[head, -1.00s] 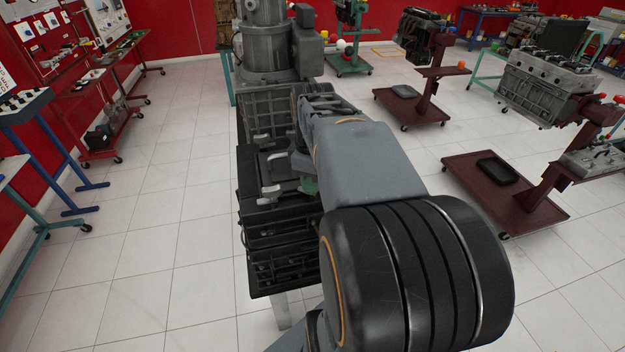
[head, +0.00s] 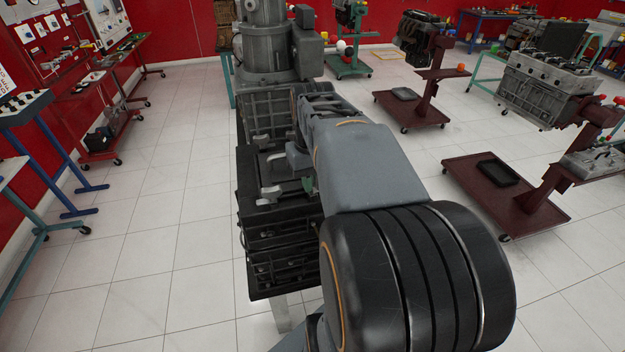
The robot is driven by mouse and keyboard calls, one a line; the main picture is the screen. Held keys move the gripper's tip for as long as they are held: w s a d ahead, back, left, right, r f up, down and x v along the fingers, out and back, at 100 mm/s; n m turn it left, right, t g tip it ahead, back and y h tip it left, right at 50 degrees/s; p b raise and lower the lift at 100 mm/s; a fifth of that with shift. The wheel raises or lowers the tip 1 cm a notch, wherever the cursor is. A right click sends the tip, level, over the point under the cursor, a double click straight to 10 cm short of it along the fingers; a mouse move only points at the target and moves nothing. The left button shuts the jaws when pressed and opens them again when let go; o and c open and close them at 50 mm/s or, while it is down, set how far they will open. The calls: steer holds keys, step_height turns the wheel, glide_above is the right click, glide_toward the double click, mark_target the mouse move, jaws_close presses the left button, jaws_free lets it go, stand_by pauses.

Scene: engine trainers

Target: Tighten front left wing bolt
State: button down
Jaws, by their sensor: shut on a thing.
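A black slatted box-like unit (head: 285,212) with pale grey wing bolts on top stands in the middle of the head view. One wing bolt (head: 269,194) shows at the near left of its top. Another (head: 262,139) shows farther back, and a third pale piece (head: 277,156) lies between them. My gripper (head: 305,182) is at the top right of the unit, mostly hidden behind my own forearm. Only a grey edge and a small green part show. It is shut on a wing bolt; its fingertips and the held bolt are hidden.
A large grey machine (head: 270,45) rises at the back of the unit. Engine stands on dark red wheeled bases (head: 505,195) are on the right. Blue-legged tables (head: 50,150) and a red cart (head: 105,140) are on the left. The white tiled floor between is clear.

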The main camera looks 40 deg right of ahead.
steer(key=shift+m, duration=0.6)
steer(key=c, duration=1.1)
jaws_free()
steer(key=shift+r, duration=0.1)
step_height(320, 180, up, 14)
steer(key=shift+f, duration=0.2)
